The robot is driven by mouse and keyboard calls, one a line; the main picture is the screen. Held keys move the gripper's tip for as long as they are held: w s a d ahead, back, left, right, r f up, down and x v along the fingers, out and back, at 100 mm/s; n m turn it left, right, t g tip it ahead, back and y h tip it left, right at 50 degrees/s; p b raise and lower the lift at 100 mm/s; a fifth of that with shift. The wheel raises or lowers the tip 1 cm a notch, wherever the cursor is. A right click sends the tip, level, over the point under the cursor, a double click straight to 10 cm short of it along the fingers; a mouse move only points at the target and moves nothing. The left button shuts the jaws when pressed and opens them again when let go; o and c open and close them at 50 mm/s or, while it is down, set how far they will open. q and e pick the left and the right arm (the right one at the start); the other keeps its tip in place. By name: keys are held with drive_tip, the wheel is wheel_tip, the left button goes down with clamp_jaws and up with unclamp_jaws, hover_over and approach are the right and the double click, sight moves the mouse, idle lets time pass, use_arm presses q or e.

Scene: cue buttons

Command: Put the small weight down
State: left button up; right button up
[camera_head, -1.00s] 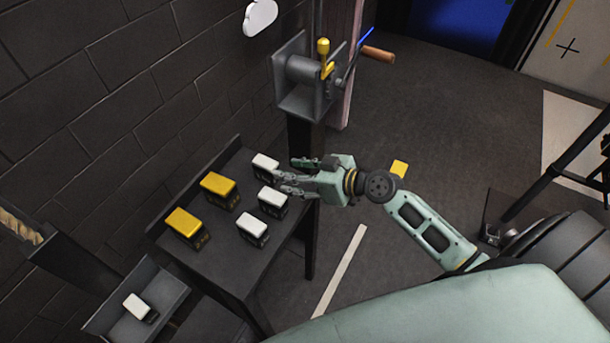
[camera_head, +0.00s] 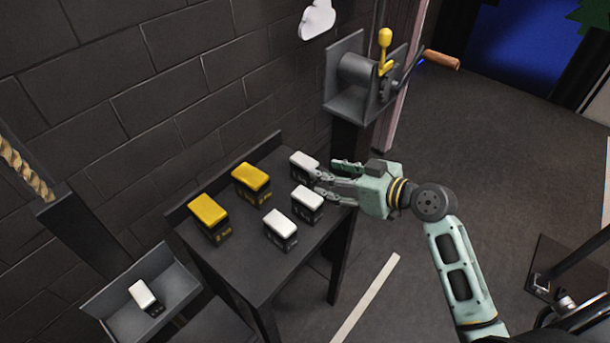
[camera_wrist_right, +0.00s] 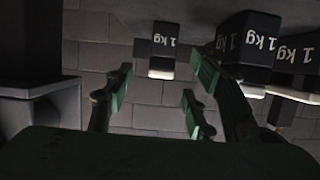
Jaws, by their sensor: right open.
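Three small white-topped black weights stand on the dark table (camera_head: 262,268): one at the back right (camera_head: 303,163), one in the middle right (camera_head: 308,199), one at the front (camera_head: 281,230). Another white-topped weight (camera_head: 143,295) sits in a tray at lower left. My right gripper (camera_head: 324,173) is open and empty, beside the back-right weight at the table's right edge. The right wrist view shows its spread fingers (camera_wrist_right: 154,98), with a weight marked 1 kg (camera_wrist_right: 163,48) beyond them and two more at right. My left gripper is not in view.
Two larger yellow-topped weights (camera_head: 251,183) (camera_head: 209,218) stand on the table's left side. A grey winch (camera_head: 357,75) with a yellow lever and wooden handle is mounted behind the gripper. The grey tray (camera_head: 178,283) is at lower left.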

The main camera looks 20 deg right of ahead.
sight(304, 170)
drive_tip(key=p+x, duration=0.1)
drive_tip(key=x, duration=0.5)
drive_tip(key=shift+w+a+f, duration=0.15)
drive_tip(key=shift+a+f, duration=0.05)
drive_tip(key=shift+a, duration=0.05)
drive_tip(key=shift+c, duration=0.3)
clamp_jaws()
drive_tip(key=shift+r, duration=0.2)
